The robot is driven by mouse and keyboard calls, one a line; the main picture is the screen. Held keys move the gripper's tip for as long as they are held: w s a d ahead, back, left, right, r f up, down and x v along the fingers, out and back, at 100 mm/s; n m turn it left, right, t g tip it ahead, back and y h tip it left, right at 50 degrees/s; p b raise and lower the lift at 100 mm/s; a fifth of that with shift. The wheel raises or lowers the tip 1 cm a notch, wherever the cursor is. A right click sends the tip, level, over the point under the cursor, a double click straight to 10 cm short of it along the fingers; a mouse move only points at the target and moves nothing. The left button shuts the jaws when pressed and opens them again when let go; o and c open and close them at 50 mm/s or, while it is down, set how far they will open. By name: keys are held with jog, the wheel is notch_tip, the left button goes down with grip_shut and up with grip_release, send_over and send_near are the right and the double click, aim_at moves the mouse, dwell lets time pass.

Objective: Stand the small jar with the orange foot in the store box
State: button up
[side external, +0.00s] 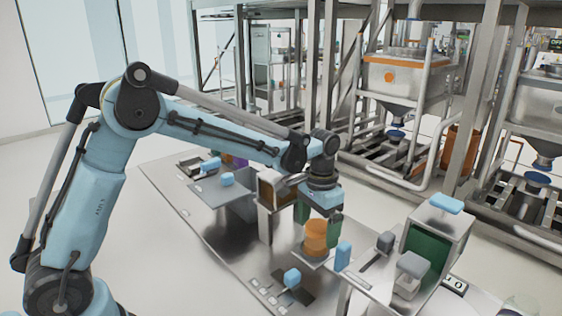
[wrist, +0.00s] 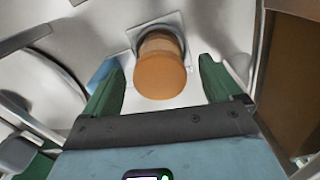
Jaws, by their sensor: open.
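An orange jar (side external: 317,236) stands upright on a pale square plate below my gripper (side external: 319,222). In the wrist view the jar (wrist: 160,76) shows from above, between the two green fingers of my gripper (wrist: 160,80), with a gap on both sides. The gripper is open, and its fingers point down at the jar. The jar's foot is not clearly seen. A metal box with a green inside (side external: 428,246) stands to the right. A box with a brown inside (side external: 266,222) stands close behind and left of the jar. I cannot tell which is the store box.
A blue block (side external: 343,257) stands right of the jar and shows beside the left finger in the wrist view. A grey block (side external: 411,265) sits before the green-lined box. Another blue piece (side external: 292,278) lies in front. Steel frames and hoppers fill the back.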

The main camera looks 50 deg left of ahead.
jog(key=shift+f, duration=0.25)
jog(key=c, duration=1.3)
jog(key=shift+r, duration=0.15)
